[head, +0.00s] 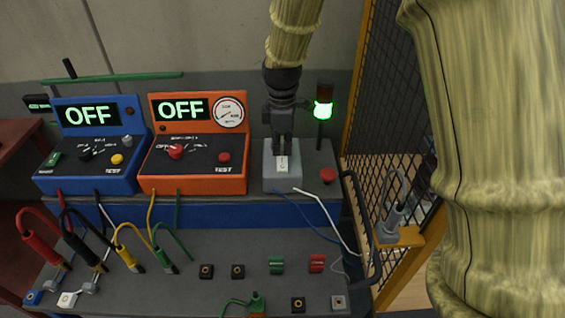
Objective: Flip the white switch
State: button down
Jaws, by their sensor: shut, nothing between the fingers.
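The white switch (282,165) is a small white plate marked with dark signs, on the front of a grey box (271,183) at the right end of the raised blue shelf. My gripper (282,152) points down over this box and is shut and empty. Its fingertips are right at the top of the white switch. I cannot tell whether they touch it. The fingers hide the upper part of the switch.
A blue tester (60,180) and an orange tester (200,185), both reading OFF, stand left of the box. A green-lit signal lamp (323,109) and a red button (328,175) are close on the right. Upright coloured plugs and cables fill the front left. A mesh fence (390,130) bounds the right.

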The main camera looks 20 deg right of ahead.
aim_at(282, 158)
jog(key=shift+f+b, duration=0.35)
jog(key=shift+f, duration=0.75)
dwell(0.7)
jog(key=shift+r, duration=0.15)
jog(key=shift+r+p, duration=3.05)
jog(key=shift+r, duration=0.35)
